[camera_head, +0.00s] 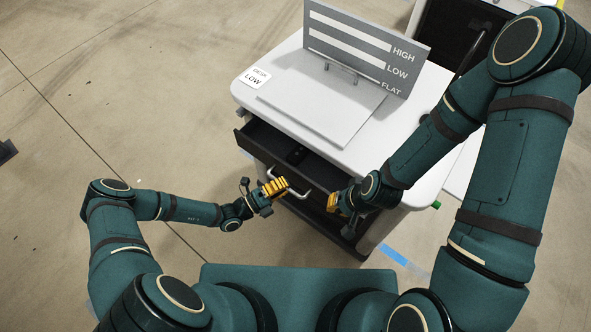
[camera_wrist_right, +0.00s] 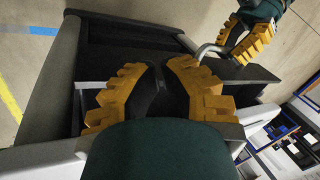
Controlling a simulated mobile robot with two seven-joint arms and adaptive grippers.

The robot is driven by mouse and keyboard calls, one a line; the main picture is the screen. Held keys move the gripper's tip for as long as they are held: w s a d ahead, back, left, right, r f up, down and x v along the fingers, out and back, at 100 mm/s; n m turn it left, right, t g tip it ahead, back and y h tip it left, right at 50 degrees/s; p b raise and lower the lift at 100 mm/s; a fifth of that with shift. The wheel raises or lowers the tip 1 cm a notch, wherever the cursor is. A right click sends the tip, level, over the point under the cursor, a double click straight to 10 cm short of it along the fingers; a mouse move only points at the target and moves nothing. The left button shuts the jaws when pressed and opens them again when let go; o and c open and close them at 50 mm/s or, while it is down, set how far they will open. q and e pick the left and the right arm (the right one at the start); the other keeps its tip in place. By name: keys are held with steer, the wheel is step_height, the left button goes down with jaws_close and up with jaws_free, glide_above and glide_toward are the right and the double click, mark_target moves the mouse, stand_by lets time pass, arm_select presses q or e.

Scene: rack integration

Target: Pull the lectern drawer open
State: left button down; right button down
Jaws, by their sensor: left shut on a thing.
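The lectern (camera_head: 300,80) is a white-topped cabinet with a grey sloped panel on top. Its dark drawer (camera_head: 262,143) stands partly out below the top, with the dark interior showing. The drawer's metal handle (camera_head: 301,195) also shows in the right wrist view (camera_wrist_right: 205,49). My left gripper (camera_head: 275,187) has its yellow fingers shut on the handle; its fingers also show at the upper right of the right wrist view (camera_wrist_right: 245,38). My right gripper (camera_head: 333,202) is to the right of the handle, close to the cabinet front. Its fingers are spread apart and empty in its wrist view (camera_wrist_right: 158,85).
A grey sign board (camera_head: 366,50) reading HIGH, LOW and FLAT stands on the lectern top, with a "DESK LOW" label (camera_head: 254,77) at its left corner. Another dark-fronted cabinet (camera_head: 445,40) stands behind.

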arm_select(q)
steer(key=s+a, duration=0.8)
steer(key=s, duration=0.4)
steer(key=shift+a, duration=0.3)
steer(key=c, duration=1)
jaws_free()
steer(key=shift+a, duration=0.1)
steer(key=v, duration=1.2)
